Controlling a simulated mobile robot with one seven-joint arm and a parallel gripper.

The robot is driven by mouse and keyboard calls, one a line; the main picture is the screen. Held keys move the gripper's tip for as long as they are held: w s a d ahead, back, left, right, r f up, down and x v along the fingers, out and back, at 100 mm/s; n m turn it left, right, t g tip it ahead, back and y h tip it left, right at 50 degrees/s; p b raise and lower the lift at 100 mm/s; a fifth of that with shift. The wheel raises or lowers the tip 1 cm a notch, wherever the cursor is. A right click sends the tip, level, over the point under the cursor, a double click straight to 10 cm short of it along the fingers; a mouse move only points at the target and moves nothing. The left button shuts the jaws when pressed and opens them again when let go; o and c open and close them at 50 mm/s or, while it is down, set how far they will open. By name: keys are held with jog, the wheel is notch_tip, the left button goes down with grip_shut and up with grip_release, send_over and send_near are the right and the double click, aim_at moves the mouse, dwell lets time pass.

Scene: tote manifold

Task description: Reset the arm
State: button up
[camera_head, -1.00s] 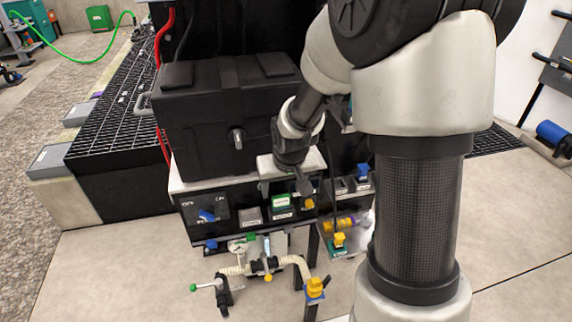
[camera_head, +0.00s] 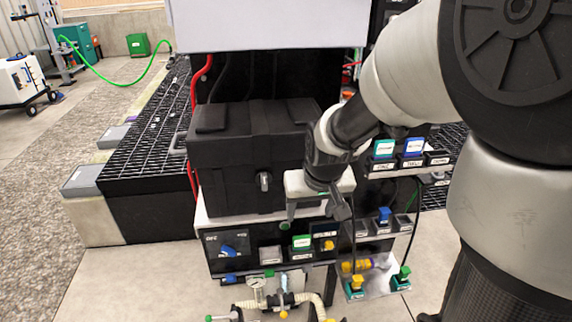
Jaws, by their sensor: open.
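My gripper (camera_head: 316,212) is at the end of my grey and black arm, in front of the right part of a black tote (camera_head: 235,150). I see nothing held between the fingers. The gripper hides part of the tote's right side and the edge of the panel below. I cannot tell whether it touches the tote.
Below the tote is a black panel (camera_head: 262,243) with small valves and labels. A gauge and hose manifold (camera_head: 262,292) sits lower at the front. At right, shelves (camera_head: 385,226) hold coloured fittings. A black grating (camera_head: 140,150) lies left. Open floor (camera_head: 120,290) is at the front left.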

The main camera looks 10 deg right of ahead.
jog(key=s+r+t, duration=0.1)
jog(key=s+r, duration=0.5)
jog(key=s, duration=0.3)
jog(key=s+r, duration=0.6)
jog(key=s, duration=0.3)
notch_tip(320, 180, up, 22)
jog(key=p, duration=2.2)
jog(key=shift+r, duration=0.25)
jog(key=shift+s+a, duration=0.1)
